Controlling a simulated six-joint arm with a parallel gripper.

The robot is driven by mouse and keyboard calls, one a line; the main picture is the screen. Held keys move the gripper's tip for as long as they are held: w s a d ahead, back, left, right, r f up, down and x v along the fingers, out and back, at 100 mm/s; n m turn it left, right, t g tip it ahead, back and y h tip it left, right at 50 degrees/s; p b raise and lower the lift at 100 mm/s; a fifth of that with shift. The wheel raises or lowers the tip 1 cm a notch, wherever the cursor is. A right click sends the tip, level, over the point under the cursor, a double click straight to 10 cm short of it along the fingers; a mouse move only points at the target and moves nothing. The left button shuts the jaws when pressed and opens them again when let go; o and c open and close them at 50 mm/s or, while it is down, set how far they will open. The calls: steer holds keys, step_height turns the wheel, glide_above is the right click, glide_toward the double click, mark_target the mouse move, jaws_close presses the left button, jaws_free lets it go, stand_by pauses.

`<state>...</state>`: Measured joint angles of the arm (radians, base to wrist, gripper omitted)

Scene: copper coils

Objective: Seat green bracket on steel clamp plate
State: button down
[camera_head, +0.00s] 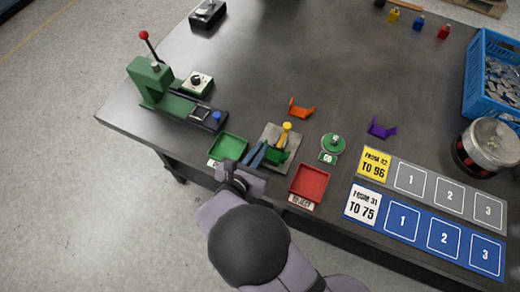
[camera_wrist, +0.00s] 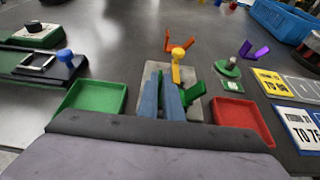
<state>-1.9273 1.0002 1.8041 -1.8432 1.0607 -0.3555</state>
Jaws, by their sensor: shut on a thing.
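The green bracket (camera_head: 276,156) is over the steel clamp plate (camera_head: 294,146), at the blue fingertips of my gripper (camera_head: 260,153). In the wrist view, the fingers (camera_wrist: 163,92) are close together, and the bracket (camera_wrist: 196,95) shows just right of them, low over the plate (camera_wrist: 192,110). My gripper is shut on the bracket; the fingers hide part of it. I cannot tell whether the bracket touches the plate. The clamp's yellow handle (camera_head: 287,127) stands up at the plate's far side, with a yellow knob (camera_wrist: 178,52) on top.
A green tray (camera_head: 229,146) lies left of the plate and a red reject tray (camera_head: 310,182) right of it. An orange bracket (camera_head: 301,109), a purple bracket (camera_head: 381,129) and a green round GO gauge (camera_head: 333,144) stand nearby. A green press (camera_head: 158,85) is at left.

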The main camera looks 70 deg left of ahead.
stand_by(0.3)
steer(key=c, duration=1.8)
jaws_free()
steer(key=shift+c, duration=0.2)
steer(key=shift+r, duration=0.2)
step_height(320, 180, up, 8)
steer(key=p, duration=0.5)
steer(key=shift+f, duration=0.15)
